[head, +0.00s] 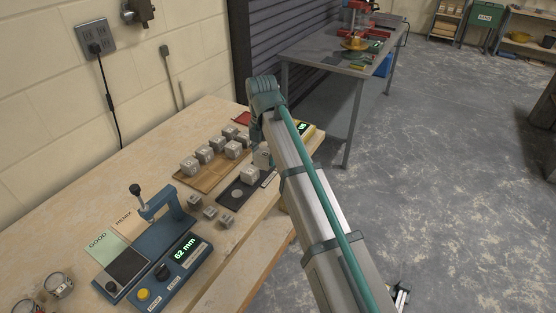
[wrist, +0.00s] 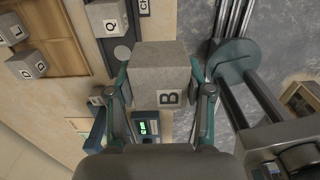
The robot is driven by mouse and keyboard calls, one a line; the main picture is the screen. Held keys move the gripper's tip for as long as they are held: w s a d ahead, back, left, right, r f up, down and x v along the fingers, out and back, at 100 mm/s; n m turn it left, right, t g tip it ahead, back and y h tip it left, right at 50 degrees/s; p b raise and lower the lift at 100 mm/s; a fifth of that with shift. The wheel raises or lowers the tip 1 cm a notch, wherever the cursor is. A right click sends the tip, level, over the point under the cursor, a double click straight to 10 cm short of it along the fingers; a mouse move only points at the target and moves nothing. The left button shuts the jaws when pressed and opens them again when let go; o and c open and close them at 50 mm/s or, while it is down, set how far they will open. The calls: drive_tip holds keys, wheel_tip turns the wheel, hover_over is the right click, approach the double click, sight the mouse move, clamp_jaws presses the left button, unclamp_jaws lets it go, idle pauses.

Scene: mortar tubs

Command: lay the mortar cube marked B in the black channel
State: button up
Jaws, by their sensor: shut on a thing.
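My gripper (wrist: 162,95) is shut on a grey mortar cube marked B (wrist: 168,65), with a finger on each side of it.
A wooden board (head: 212,181) with several lettered cubes lies behind the plate. Smaller cubes (head: 210,212) sit in front of it. A blue device (head: 187,252) reading 62 mm stands nearer, beside green and cream GOOD and other panels.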

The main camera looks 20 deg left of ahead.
drive_tip(key=shift+w+d+f, duration=0.1)
drive_tip(key=shift+w+d, duration=0.35)
drive_tip(key=shift+w, duration=0.3)
drive_tip(key=w+a+f+p, duration=0.1)
drive_tip(key=w+a+f, duration=0.1)
drive_tip(key=w+f, duration=0.1)
drive_tip(key=w+a+f+p, duration=0.2)
drive_tip(key=w+f, duration=0.1)
drive_tip(key=w, duration=0.1)
drive_tip(key=w+a+f+p, duration=0.1)
drive_tip(key=w+a+f, duration=0.1)
drive_tip(key=w+f, duration=0.1)
drive_tip(key=shift+w+p, duration=0.3)
drive_tip(key=shift+p, duration=0.1)
wheel_tip(320, 180, down, 3)
drive_tip(key=shift+w+r+p, duration=0.15)
drive_tip(key=shift+p, duration=0.8)
drive_tip(key=shift+f, duration=0.5)
drive_tip(key=shift+f, duration=0.1)
drive_tip(key=o, duration=1.4)
